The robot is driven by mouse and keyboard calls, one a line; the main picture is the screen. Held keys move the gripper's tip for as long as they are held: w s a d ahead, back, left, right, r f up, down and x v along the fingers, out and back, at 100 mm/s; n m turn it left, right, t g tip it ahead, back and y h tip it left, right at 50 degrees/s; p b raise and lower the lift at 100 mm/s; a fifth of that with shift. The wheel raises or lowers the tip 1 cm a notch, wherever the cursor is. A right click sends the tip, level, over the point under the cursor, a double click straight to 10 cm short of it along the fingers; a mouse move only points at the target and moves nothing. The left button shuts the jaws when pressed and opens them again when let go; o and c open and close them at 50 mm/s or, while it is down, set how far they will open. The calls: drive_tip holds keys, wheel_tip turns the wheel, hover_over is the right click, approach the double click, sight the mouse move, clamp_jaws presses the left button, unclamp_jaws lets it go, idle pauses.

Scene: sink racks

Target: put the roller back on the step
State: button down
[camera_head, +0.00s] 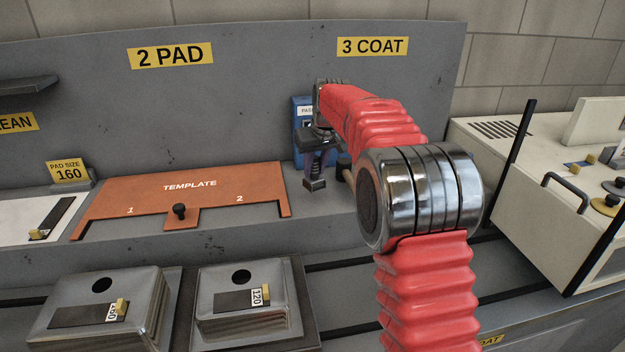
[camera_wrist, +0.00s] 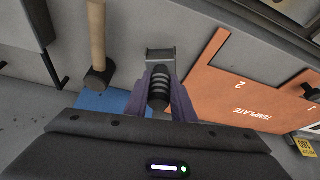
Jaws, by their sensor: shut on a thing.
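My gripper (camera_head: 316,160) is low over the right part of the grey step (camera_head: 240,231), under the 3 COAT sign. In the wrist view, its two purple-grey fingers (camera_wrist: 160,100) are shut around a black ribbed grip with a grey metal end, which I take to be the roller (camera_wrist: 159,54). In the head view, the roller's end (camera_head: 315,184) shows just below the fingers, close to the step's surface. I cannot tell whether it touches. The fingers hide part of the grip.
The orange template (camera_head: 185,187) lies just left of the gripper. A wooden-handled tool with a black end (camera_wrist: 97,40) is close on the other side. A blue container (camera_head: 301,118) stands behind. Steel blocks (camera_head: 240,315) sit in front, below the step.

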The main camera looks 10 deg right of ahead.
sight(316, 171)
drive_tip(key=shift+f, duration=1.85)
drive_tip(key=shift+f, duration=0.1)
drive_tip(key=c, duration=1.5)
unclamp_jaws()
drive_tip(key=shift+v, duration=6.1)
